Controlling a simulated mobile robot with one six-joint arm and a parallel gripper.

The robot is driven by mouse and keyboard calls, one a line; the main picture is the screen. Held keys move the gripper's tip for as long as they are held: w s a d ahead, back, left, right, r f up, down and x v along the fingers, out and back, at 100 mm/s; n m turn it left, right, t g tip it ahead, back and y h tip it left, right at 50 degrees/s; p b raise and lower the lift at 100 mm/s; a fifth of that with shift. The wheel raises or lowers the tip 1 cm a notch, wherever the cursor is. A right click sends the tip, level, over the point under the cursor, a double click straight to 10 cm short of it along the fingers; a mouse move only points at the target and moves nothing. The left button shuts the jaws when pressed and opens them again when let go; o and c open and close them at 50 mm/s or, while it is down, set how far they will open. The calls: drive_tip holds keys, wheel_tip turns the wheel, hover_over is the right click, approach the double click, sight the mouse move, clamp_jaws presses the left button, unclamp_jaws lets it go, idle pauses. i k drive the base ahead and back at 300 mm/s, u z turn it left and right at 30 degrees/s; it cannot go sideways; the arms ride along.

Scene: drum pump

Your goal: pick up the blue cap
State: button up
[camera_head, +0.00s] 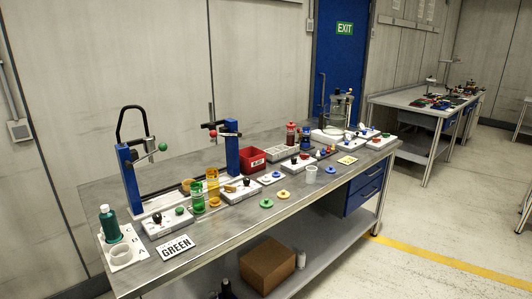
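A small round blue cap (331,170) lies on the grey metal workbench (235,222), near its front edge and right of the middle. It lies just right of a translucent white cup (311,175), with a small gap. A smaller blue piece (276,174) sits on a white plate farther left; I cannot tell whether it is also a cap. My gripper is not in view.
A green cap (267,203) and a yellow cap (284,194) lie near the front edge. Green and amber cylinders (213,187), a red bin (252,160) and blue posts (232,147) stand behind. The floor (440,225) in front is open.

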sight(330, 171)
drive_tip(key=z, duration=0.1)
drive_tip(key=i, duration=0.95)
drive_tip(key=z, duration=0.1)
